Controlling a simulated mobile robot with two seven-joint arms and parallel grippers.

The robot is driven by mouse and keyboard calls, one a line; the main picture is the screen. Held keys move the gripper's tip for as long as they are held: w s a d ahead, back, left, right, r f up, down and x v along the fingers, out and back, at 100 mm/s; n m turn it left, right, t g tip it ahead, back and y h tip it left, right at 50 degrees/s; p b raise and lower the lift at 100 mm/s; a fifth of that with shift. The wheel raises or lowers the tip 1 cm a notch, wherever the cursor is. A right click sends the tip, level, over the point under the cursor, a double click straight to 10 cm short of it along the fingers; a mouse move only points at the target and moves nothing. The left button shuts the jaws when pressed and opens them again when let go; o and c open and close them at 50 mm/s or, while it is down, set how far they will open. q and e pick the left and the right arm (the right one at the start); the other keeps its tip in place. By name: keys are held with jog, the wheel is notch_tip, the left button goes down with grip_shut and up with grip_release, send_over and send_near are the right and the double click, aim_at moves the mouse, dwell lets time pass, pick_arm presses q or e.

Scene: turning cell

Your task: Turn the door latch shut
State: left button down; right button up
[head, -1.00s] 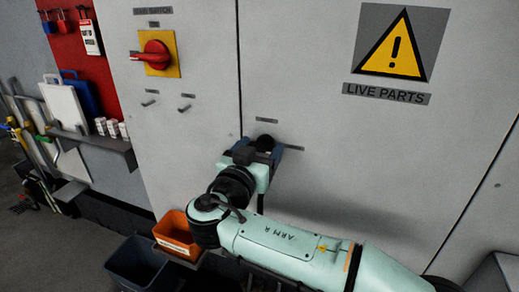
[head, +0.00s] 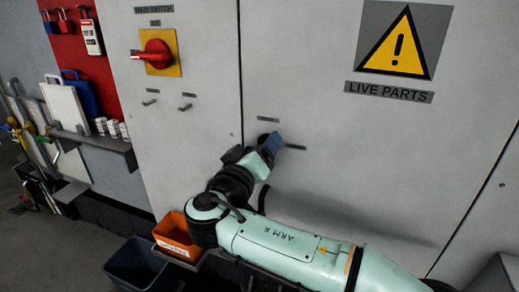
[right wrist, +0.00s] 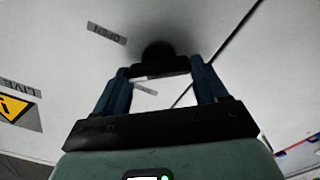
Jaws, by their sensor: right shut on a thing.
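The door latch (right wrist: 157,66) is a black handle on a round base on the pale cabinet door. In the right wrist view it sits between the two blue fingers of my right gripper (right wrist: 159,76), which is shut on it. In the head view my right gripper (head: 272,144) is against the door, tilted, and hides most of the latch (head: 262,138). A small plate reading OPEN (right wrist: 105,33) is beside the latch in the wrist view, and a second small plate (right wrist: 145,89) lies past it. My left gripper is not in view.
A red main switch (head: 156,54) on a yellow plate and two small pegs are at upper left. A LIVE PARTS sign (head: 388,92) is at upper right. An orange bin (head: 176,238) and a dark bin (head: 137,265) stand below.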

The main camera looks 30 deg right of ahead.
jog(key=shift+w+f+n+p, duration=0.1)
jog(key=shift+n+p, duration=0.7)
jog(key=shift+n, duration=1.75)
jog(key=shift+f+n+p, duration=0.1)
jog(key=shift+n+p, duration=0.65)
jog(key=shift+n, duration=1.8)
jog(key=o, duration=1.1)
jog(key=shift+c, duration=0.2)
jog(key=shift+a, duration=0.1)
jog(key=b+v, duration=0.1)
jog(key=v, duration=1.2)
